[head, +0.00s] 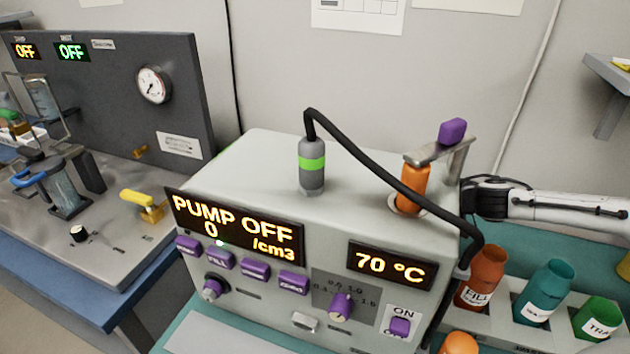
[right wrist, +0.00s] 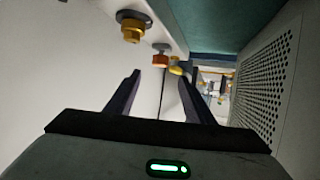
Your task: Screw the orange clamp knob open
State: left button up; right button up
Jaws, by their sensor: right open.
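In the right wrist view a small orange knob (right wrist: 160,57) sticks out from a pale wall, beyond my right gripper's fingertips and roughly in line with the gap between them. My right gripper (right wrist: 158,82) is open and empty, with its two dark fingers apart and not touching the knob. In the head view my right arm comes in from the right behind the grey pump machine (head: 270,165), and its fingers are hidden. An orange cylinder (head: 411,185) stands on the machine under a metal bracket with a purple knob (head: 452,131). My left gripper is not in view.
A brass-yellow fitting (right wrist: 132,28) sits left of the orange knob, and a yellow piece (right wrist: 178,70) lies beyond it. A perforated panel (right wrist: 268,80) is on the right. In the head view a black hose (head: 390,170) arches over the machine, and bottles (head: 545,290) stand at right.

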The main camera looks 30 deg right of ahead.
jog(key=p+x, duration=0.3)
jog(key=x, duration=0.7)
jog(key=shift+f+p, duration=0.1)
jog(key=shift+p, duration=0.3)
jog(key=shift+c, duration=0.3)
jog(key=c, duration=1)
